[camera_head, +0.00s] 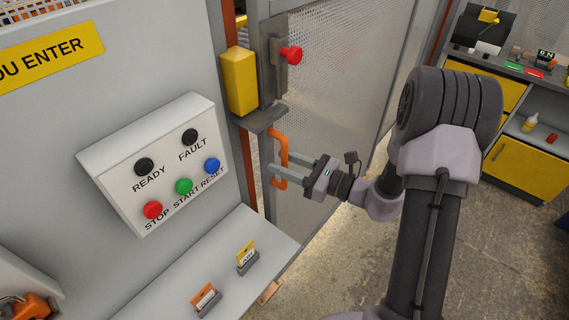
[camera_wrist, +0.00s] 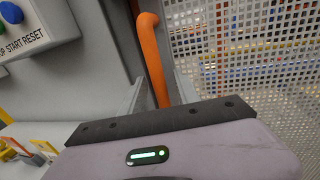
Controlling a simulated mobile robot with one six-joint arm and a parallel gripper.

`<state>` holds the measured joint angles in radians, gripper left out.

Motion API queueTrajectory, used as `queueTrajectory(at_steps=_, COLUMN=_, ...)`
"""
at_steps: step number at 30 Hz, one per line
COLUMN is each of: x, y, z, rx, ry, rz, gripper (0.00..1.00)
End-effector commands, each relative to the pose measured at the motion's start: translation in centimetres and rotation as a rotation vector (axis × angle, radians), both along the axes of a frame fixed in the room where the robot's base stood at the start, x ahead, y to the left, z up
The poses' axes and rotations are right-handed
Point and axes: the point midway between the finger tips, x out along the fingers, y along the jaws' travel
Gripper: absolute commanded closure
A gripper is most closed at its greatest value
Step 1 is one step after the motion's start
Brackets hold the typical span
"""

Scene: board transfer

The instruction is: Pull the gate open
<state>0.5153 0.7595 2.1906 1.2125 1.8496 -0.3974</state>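The gate (camera_head: 330,80) is a grey-framed panel of perforated mesh, right of the control cabinet. Its edge stands close beside the post; I cannot tell whether it is fully closed. An orange upright handle (camera_head: 283,148) is fixed near that edge, below the latch with a red knob (camera_head: 292,55). The handle also shows in the wrist view (camera_wrist: 153,52). My gripper (camera_head: 280,168) is at the lower part of the handle. Its fingers are apart, one on each side of the handle in the wrist view (camera_wrist: 160,92). Contact with the handle is not clear.
A yellow lock box (camera_head: 240,80) is on the post side. A button panel (camera_head: 160,165) and a grey ledge (camera_head: 225,275) with two small tags stand at left. A workbench with yellow drawers (camera_head: 520,165) is at right. The floor between is clear.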

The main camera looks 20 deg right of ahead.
Motion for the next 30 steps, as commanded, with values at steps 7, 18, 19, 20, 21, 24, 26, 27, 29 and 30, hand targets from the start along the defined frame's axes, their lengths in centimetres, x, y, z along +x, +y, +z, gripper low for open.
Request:
queueTrajectory(at_steps=7, x=-0.01, y=-0.03, z=0.02, rx=0.000, ry=0.000, rz=0.000, gripper=0.78)
queueTrajectory(at_steps=18, x=-0.03, y=-0.04, z=0.02, rx=0.000, ry=0.000, rz=0.001, gripper=1.00)
queueTrajectory(at_steps=19, x=-0.03, y=-0.04, z=0.01, rx=0.000, ry=0.000, rz=0.001, gripper=1.00)
queueTrajectory(at_steps=20, x=-0.03, y=-0.04, z=0.01, rx=0.000, ry=0.000, rz=0.001, gripper=1.00)
queueTrajectory(at_steps=21, x=-0.03, y=-0.04, z=0.01, rx=0.000, ry=0.000, rz=0.001, gripper=1.00)
queueTrajectory(at_steps=24, x=-0.04, y=-0.03, z=0.01, rx=0.000, ry=0.000, rz=0.001, gripper=1.00)
queueTrajectory(at_steps=26, x=-0.04, y=-0.03, z=0.01, rx=0.000, ry=0.000, rz=0.001, gripper=1.00)
queueTrajectory(at_steps=27, x=-0.04, y=-0.03, z=0.00, rx=0.000, ry=0.000, rz=0.001, gripper=1.00)
queueTrajectory(at_steps=29, x=-0.04, y=-0.03, z=0.00, rx=0.000, ry=0.000, rz=0.001, gripper=1.00)
queueTrajectory(at_steps=30, x=-0.04, y=-0.03, z=0.00, rx=0.000, ry=0.000, rz=0.001, gripper=1.00)
